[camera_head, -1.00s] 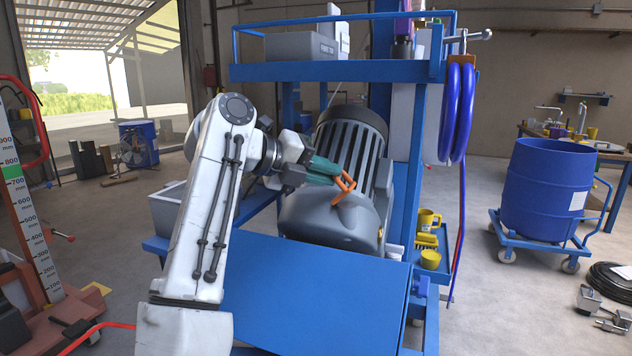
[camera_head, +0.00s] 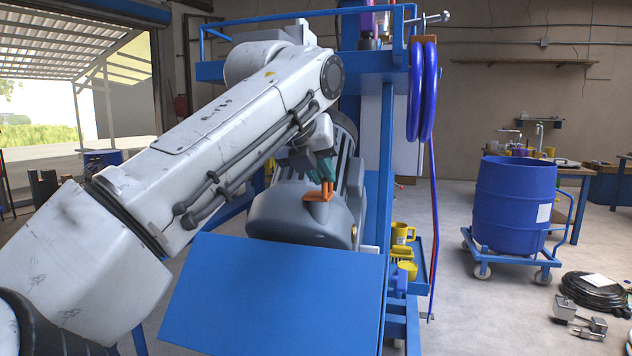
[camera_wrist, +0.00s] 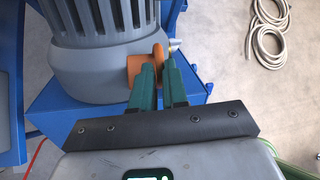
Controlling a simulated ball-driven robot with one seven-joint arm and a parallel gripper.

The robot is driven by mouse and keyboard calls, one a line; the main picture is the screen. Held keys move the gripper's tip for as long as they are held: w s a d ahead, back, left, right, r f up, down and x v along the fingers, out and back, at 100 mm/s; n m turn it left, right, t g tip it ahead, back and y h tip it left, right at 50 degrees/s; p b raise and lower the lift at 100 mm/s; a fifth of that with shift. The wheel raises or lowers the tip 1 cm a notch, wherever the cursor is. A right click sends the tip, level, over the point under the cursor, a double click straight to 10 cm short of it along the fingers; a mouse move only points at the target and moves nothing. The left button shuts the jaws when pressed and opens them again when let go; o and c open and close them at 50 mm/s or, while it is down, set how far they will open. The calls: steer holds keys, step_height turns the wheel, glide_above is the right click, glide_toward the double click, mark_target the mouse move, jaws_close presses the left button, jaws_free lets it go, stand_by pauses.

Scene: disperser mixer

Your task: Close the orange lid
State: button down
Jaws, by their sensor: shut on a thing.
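The small orange lid (camera_head: 314,197) is on the rounded grey housing (camera_head: 285,212) of the mixer, in the middle of the head view. Its flat part looks low against the housing, and an orange handle stands up from it. Whether the lid is fully seated cannot be told. My gripper (camera_head: 325,172) comes from above, with its green fingers shut on the lid's handle. In the wrist view, the lid (camera_wrist: 136,66) shows left of the fingers, and my gripper (camera_wrist: 159,68) has the orange handle between its tips. The fingers hide part of the lid.
A blue panel (camera_head: 272,290) lies in front of the housing, and a blue frame post (camera_head: 377,200) stands close on its right. Blue hoses (camera_head: 423,95) hang from the frame. Yellow cups (camera_head: 402,232) sit on a side shelf. A blue drum (camera_head: 515,205) stands apart at right.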

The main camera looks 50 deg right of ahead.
steer(key=shift+s+f+y+b, duration=0.15)
steer(key=shift+f+y+b, duration=0.15)
steer(key=shift+f, duration=0.15)
steer(key=c, duration=1.5)
jaws_free()
steer(key=shift+o, duration=0.2)
steer(key=shift+r, duration=0.15)
steer(key=p+v, duration=0.1)
steer(key=v, duration=0.9)
steer(key=shift+s+a+r+p, duration=0.15)
steer(key=shift+s+a+p, duration=0.05)
steer(key=shift+a+p, duration=0.15)
